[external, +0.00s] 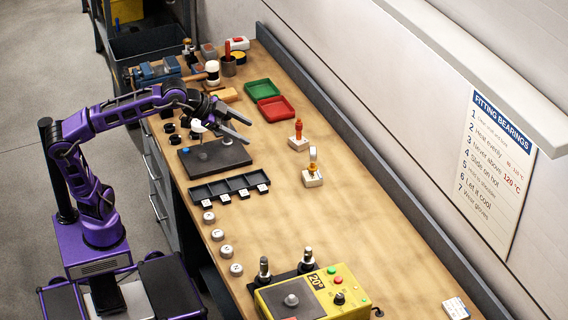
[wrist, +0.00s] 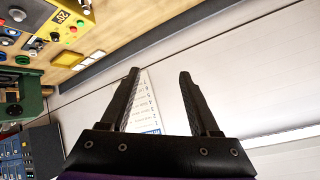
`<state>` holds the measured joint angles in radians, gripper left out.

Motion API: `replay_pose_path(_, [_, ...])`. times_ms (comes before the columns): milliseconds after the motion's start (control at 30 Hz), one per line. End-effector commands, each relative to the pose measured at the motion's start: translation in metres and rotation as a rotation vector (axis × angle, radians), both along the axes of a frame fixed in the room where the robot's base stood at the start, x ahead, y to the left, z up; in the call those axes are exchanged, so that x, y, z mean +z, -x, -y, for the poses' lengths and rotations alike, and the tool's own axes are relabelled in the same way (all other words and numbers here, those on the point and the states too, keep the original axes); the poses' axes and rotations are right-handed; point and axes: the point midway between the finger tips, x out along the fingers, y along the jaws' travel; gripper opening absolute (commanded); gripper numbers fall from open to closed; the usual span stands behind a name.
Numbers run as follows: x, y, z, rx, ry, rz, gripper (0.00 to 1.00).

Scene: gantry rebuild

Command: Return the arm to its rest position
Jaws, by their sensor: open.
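My purple arm stands at the left of the bench in the external view. My gripper (external: 236,124) reaches over the dark plate (external: 208,159) with its fingers pointing right, apart and empty. In the wrist view my gripper (wrist: 158,75) shows two black fingers spread wide with nothing between them. Behind them are the pale wall and part of the wall sign (wrist: 147,95). Whether the fingertips touch anything on the plate is hard to tell in the external view; the wrist view shows them in free air.
The wooden bench (external: 330,225) holds a black slotted tray (external: 228,188), green tray (external: 261,89), red tray (external: 276,109), and a yellow control box (external: 312,297). Several small ring parts line the near edge. A mallet (external: 212,72) lies at the back. The bench's middle right is clear.

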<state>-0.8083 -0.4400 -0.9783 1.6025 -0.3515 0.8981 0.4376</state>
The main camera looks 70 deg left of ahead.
Motion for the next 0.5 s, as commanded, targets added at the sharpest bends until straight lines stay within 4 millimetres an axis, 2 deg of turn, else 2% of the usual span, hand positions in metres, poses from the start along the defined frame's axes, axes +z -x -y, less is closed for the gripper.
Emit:
replay_pose_path(33, [-0.009, 0.015, -0.02, 0.056, -0.009, -0.026, 0.62])
replay_pose_path(100, [-0.024, 0.034, -0.053, 0.141, -0.004, -0.058, 0.62])
replay_pose_path(300, [-0.072, 0.099, -0.146, 0.354, 0.067, -0.158, 0.62])
replay_pose_path(400, [-0.104, 0.131, -0.184, 0.434, 0.124, -0.223, 0.62])
replay_pose_path(500, [-0.136, 0.156, -0.209, 0.486, 0.183, -0.298, 0.62])
